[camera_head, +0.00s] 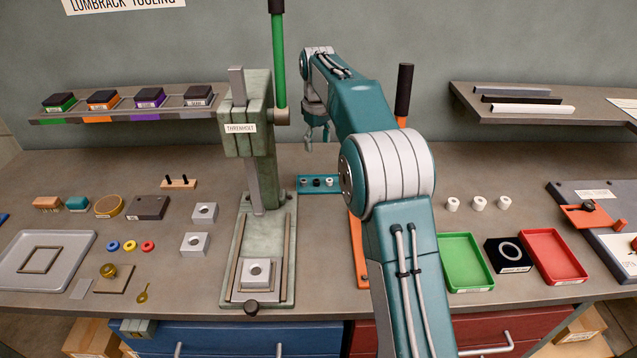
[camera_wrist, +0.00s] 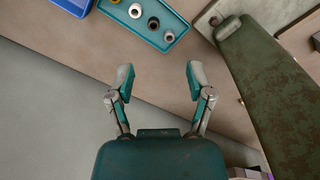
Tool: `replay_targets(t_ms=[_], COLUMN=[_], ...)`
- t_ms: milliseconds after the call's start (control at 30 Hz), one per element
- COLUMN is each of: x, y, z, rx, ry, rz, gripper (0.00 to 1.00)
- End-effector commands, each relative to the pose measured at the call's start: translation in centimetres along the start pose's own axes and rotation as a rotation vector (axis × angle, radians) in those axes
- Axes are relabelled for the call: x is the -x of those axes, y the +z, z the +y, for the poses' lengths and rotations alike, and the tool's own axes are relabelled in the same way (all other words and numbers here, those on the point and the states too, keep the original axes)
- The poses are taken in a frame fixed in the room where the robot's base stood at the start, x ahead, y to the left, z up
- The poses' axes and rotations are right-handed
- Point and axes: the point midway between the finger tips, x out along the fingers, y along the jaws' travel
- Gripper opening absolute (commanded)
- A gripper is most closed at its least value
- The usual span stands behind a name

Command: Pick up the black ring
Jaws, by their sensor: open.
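A small black ring (camera_wrist: 153,23) stands in a teal tray (camera_wrist: 122,13), between a grey ring (camera_wrist: 135,10) and a white ring (camera_wrist: 168,37). In the head view the black ring (camera_head: 317,183) shows small in the teal tray (camera_head: 336,188), behind the green press and left of my arm. My gripper (camera_wrist: 160,75) is open and empty in the wrist view, with bare surface between its fingers. The tray lies beyond its fingertips, and nothing touches them. In the head view my gripper (camera_head: 316,143) hangs above the bench near the back wall, above the tray in the picture.
The green press (camera_head: 252,145) with its tall lever stands left of my arm. An orange-based tool (camera_head: 358,250) is partly hidden behind my arm. Green (camera_head: 465,262) and red (camera_head: 553,257) trays lie at right. Shelves hang on both sides.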

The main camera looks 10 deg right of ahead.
Motion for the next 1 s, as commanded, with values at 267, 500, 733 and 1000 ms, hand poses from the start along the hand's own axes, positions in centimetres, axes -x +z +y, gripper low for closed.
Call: replay_targets(t_ms=[267, 500, 733, 1000], x=[-3.8, -7.3, -9.5, -13.3], y=[-2.0, -1.8, -1.7, -2.0], z=[1.0, 0.9, 1.0, 1.0], rx=[0.052, 0.052, 0.051, 0.051], ry=[-0.021, -0.024, -0.023, -0.022], rz=[-0.036, -0.04, -0.036, -0.038], gripper=[0.68, 0.68, 0.68, 0.68])
